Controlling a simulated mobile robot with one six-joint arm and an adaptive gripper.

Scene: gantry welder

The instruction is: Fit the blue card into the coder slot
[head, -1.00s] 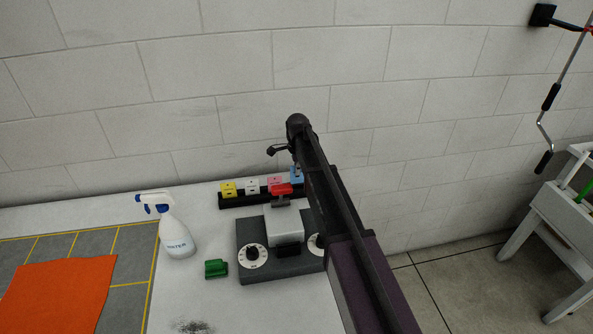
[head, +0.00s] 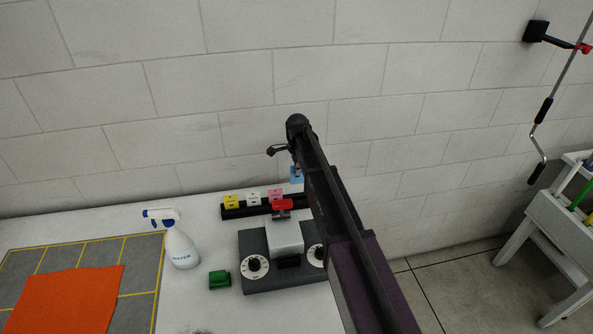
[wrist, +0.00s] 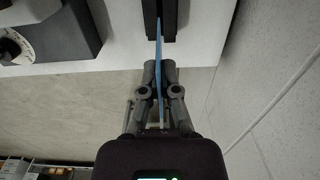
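The blue card (head: 296,176) is upright in my gripper, higher than the other cards and over the right end of the black rack (head: 231,214). In the wrist view the blue card (wrist: 159,50) is edge-on between my gripper's fingers (wrist: 160,72), which are shut on it. Its far end overlaps the rack's dark rails (wrist: 168,20); I cannot tell whether it is fully clear of the slot. The coder (head: 262,284) is a dark box with a white block (head: 285,235), a dark opening below it, a red handle (head: 283,205) and two dials. My arm partly covers its right side.
Yellow (head: 232,201), white (head: 253,198) and pink (head: 275,196) cards stand in the rack. A green block (head: 220,280) and a water spray bottle (head: 181,248) are left of the coder. An orange cloth (head: 70,300) lies on the grid mat. The wall is close behind.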

